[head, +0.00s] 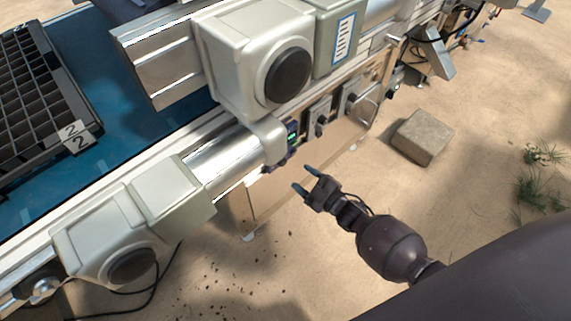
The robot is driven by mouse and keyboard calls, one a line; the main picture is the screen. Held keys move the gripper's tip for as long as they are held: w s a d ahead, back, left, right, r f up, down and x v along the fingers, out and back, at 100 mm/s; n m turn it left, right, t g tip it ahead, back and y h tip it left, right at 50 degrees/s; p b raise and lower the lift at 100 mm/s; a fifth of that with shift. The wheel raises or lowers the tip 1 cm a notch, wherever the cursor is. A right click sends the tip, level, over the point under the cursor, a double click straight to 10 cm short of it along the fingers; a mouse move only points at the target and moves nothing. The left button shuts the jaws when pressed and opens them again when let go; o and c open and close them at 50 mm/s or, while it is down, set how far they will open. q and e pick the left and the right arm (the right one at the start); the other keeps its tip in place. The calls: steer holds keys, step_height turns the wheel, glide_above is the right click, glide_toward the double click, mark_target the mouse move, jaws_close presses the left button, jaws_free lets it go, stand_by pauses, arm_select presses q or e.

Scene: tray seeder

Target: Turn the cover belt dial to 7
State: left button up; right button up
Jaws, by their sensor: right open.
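My right gripper (304,181) is open and empty, its two dark fingers apart and pointing up and left toward the machine's side panel. Dark control knobs sit on small grey boxes along that panel, one knob (320,129) up and right of the fingertips and another farther right (351,100). A dark unit with a green display (292,138) is to the left of them, partly behind a motor housing. The gripper appears apart from all of these. The labels and dial settings are too small to read, so I cannot tell which is the cover belt dial. My left gripper is not in view.
Large pale motor housings (225,60) and (85,235) jut from the machine. A black cell tray (45,110) marked 2 lies on the blue belt (130,140). A stone block (421,137) is on the sandy ground, which is otherwise mostly free. Black cables hang lower left.

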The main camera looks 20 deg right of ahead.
mark_target(285, 164)
steer(key=b+x, duration=0.1)
steer(key=x, duration=0.5)
steer(key=shift+w+f, duration=0.15)
steer(key=shift+w, duration=0.15)
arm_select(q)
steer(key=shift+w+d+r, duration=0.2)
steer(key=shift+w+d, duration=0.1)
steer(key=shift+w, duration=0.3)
arm_select(e)
steer(key=shift+w+a, duration=0.15)
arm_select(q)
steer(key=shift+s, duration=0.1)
arm_select(e)
steer(key=shift+c, duration=0.8)
steer(key=c, duration=0.8)
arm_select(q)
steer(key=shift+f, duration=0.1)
arm_select(e)
steer(key=shift+o, duration=0.2)
